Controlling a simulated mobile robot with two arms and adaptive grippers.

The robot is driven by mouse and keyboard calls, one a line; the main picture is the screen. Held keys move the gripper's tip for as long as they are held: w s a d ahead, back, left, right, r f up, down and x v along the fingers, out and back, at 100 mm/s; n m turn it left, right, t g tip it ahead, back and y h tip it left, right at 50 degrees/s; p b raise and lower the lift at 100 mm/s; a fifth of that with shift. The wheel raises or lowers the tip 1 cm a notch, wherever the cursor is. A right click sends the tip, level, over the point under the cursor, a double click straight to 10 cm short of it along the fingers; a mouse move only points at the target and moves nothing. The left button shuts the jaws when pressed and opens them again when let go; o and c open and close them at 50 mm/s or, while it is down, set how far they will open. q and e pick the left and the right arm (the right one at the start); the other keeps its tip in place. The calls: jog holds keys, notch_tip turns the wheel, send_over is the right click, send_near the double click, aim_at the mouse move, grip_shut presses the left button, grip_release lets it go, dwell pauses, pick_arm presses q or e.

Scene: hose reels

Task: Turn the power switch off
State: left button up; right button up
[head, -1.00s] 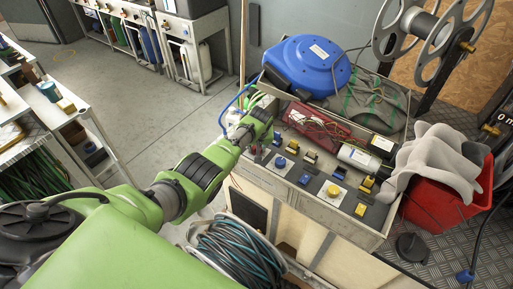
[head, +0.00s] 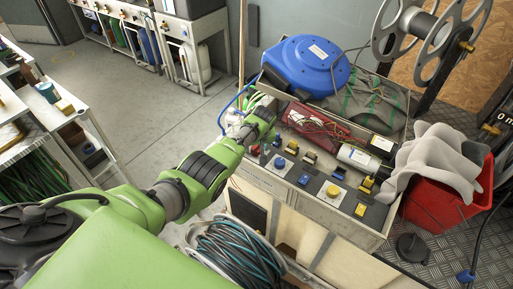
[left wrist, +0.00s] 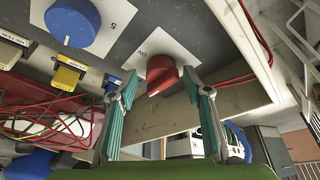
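The red switch knob (left wrist: 162,72) sits on a white marked plate on the dark control panel (left wrist: 200,25). In the left wrist view my left gripper (left wrist: 160,84) is open. Its two teal-padded fingers are apart, with the tips at either side of the red knob and a gap to it; I cannot tell how near they are in depth. In the head view my left gripper (head: 263,112) is at the far left end of the panel, with its fingers largely hidden. My right gripper is not in view.
A blue knob (left wrist: 75,22) and a yellow switch (left wrist: 69,76) are beside the red knob. Red cable (head: 312,122) lies behind the panel. A blue reel (head: 308,65) and a red bin (head: 440,201) stand nearby. A coiled hose (head: 237,255) is below the bench.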

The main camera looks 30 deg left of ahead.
pick_arm(q)
jog(key=shift+s+r, duration=0.1)
jog(key=shift+s, duration=0.05)
jog(key=v, duration=1.1)
jog(key=shift+r, duration=0.35)
jog(key=shift+d, duration=0.15)
